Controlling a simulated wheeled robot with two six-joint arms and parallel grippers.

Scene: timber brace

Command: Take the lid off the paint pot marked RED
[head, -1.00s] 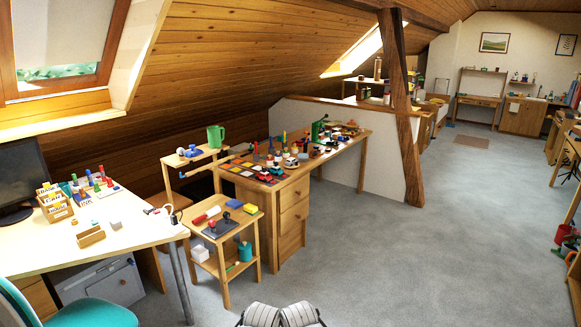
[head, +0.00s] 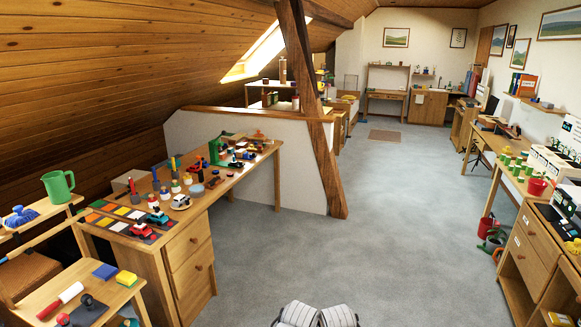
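No pot with a readable RED mark shows in the head view. Several small pots and jars (head: 187,180) stand on the long wooden workbench (head: 262,158) at the left, among toys and tools, too small to read. Neither of my grippers shows; only two pale, ribbed parts of mine are at the bottom edge.
A slanted timber brace (head: 313,120) stands by the low white partition (head: 250,140). A low table with a red roller (head: 60,300) is at near left, a green mug (head: 58,186) behind it. Desks and shelves line the right wall. Grey carpet (head: 390,220) is clear between.

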